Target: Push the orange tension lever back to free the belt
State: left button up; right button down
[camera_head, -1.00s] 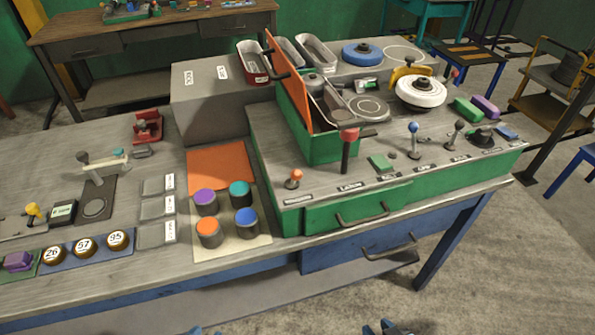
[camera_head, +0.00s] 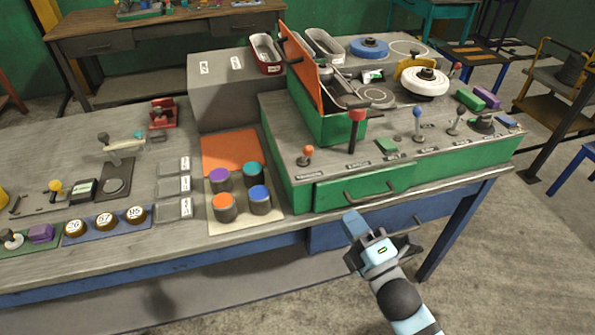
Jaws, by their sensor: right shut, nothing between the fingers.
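A short lever with an orange knob (camera_head: 308,151) stands upright at the front left of the green-sided machine (camera_head: 300,198). Its label is too small to read. An orange hinged cover (camera_head: 300,60) stands open over the green housing, which holds dark parts; I cannot make out a belt there. My right gripper (camera_head: 354,224) is shut and empty in front of the green drawer, below and to the right of the orange-knobbed lever, not touching it. My left gripper is not in view.
A taller red-topped lever (camera_head: 357,128) stands right of the orange one, with a blue-knobbed lever (camera_head: 417,122) farther right. A drawer handle (camera_head: 370,196) sticks out behind my right gripper. Coloured cylinders (camera_head: 259,198) stand on a mat to the left.

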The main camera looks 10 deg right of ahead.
jog(key=shift+w+a+r+n, duration=0.1)
jog(key=shift+a+r+n, duration=0.05)
jog(key=shift+r+n, duration=0.15)
jog(key=p, duration=0.2)
send_near(312, 154)
jog(key=x, duration=0.7)
jog(key=shift+f, duration=0.15)
jog(key=shift+w+a, duration=0.15)
jog(key=shift+w, duration=0.15)
